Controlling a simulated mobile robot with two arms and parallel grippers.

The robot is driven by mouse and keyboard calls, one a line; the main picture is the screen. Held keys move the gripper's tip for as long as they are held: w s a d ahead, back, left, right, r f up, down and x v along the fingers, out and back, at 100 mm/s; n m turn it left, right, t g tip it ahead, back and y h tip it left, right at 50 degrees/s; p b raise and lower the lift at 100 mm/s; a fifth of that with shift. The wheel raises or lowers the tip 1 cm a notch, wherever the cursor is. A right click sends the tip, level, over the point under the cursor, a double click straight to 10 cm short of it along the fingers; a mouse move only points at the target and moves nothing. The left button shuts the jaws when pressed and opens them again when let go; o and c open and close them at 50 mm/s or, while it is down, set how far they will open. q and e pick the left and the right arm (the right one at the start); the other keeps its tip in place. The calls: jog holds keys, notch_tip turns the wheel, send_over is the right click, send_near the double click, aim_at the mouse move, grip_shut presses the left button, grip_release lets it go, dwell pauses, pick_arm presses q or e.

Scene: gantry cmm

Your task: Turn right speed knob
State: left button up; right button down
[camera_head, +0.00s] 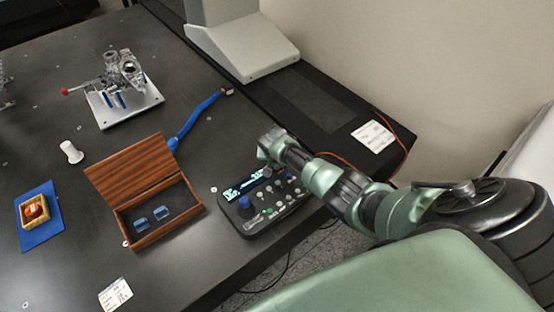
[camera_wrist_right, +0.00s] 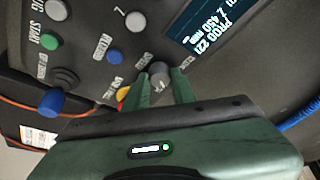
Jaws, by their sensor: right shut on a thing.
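The control panel (camera_head: 262,226) sits at the table edge, with a lit display (camera_head: 240,190), a blue joystick-like knob and several small knobs and buttons. My right gripper (camera_wrist_right: 162,88) reaches over the panel's far side; in the head view its arm hides that part of the panel. In the right wrist view its two green fingers are shut around a small grey knob (camera_wrist_right: 159,72) beside the display. The label near this knob is partly covered and too small to read surely. My left gripper is not in view.
An open wooden box (camera_head: 155,237) with two blue blocks stands left of the panel. A blue cable-like tool (camera_head: 200,120), a metal fixture (camera_head: 122,85) and a white spool (camera_head: 71,152) lie farther off. A machine column (camera_head: 240,45) stands behind.

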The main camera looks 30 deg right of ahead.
jog(key=shift+w+m+g+h+b, duration=0.1)
jog(key=shift+m+g+h+b, duration=0.2)
jog(key=shift+m, duration=0.7)
jog(key=shift+m+g+h+b, duration=0.2)
jog(key=shift+m+h+b, duration=0.15)
jog(key=shift+m, duration=0.65)
jog(key=c, duration=1.2)
grip_release()
jog(key=shift+o, duration=0.2)
jog(key=shift+r, duration=0.1)
jog(key=p+v, duration=0.1)
jog(key=v, duration=0.5)
jog(key=shift+a+r, duration=0.1)
jog(key=shift+r, duration=0.05)
jog(key=shift+a+r, duration=0.2)
jog(key=shift+r, duration=0.45)
